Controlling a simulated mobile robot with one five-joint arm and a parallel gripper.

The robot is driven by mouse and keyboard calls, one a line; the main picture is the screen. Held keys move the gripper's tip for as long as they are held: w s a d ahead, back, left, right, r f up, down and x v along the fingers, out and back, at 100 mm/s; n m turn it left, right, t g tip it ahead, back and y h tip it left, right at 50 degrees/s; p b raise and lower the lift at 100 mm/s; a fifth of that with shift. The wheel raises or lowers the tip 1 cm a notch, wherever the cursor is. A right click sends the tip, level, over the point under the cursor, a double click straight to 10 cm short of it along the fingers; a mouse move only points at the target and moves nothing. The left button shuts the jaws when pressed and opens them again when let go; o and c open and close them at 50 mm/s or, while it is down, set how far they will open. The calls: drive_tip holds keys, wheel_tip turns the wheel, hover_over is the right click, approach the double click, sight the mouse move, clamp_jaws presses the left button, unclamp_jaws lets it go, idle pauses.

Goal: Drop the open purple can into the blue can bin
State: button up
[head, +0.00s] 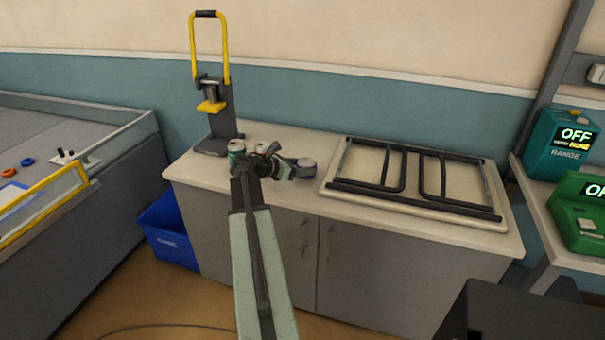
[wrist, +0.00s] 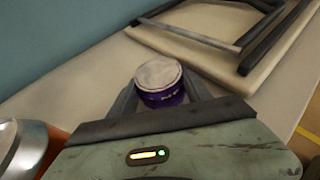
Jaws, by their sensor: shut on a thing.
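The purple can (wrist: 160,85) has a pale silvery top and dark purple sides with small lettering. In the wrist view it sits between the two fingers of my gripper (wrist: 165,92), which is shut on it. In the head view the purple can (head: 306,167) is at the right end of my gripper (head: 292,170), over the counter between the cans and the folded frame. I cannot tell whether it touches the counter. The blue can bin (head: 168,230) stands on the floor left of the cabinet. Its inside is mostly hidden.
The grey counter (head: 190,172) bears another can (head: 237,148), a can crusher with a yellow handle (head: 211,85), and a folded black-legged table (head: 415,205). A silver can also shows in the wrist view (wrist: 22,145). A yellow-edged arena (head: 45,205) stands left of the bin.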

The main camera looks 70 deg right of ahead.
drive_tip(key=shift+r, duration=0.1)
drive_tip(key=o, duration=1.4)
drive_tip(key=shift+o, duration=0.2)
drive_tip(key=p+v, duration=0.5)
drive_tip(key=v, duration=0.6)
drive_tip(key=shift+w+a+r, duration=0.1)
drive_tip(key=shift+a+r, duration=0.05)
drive_tip(key=shift+a, duration=0.05)
drive_tip(key=shift+w+a, duration=0.15)
drive_tip(key=shift+a, duration=0.1)
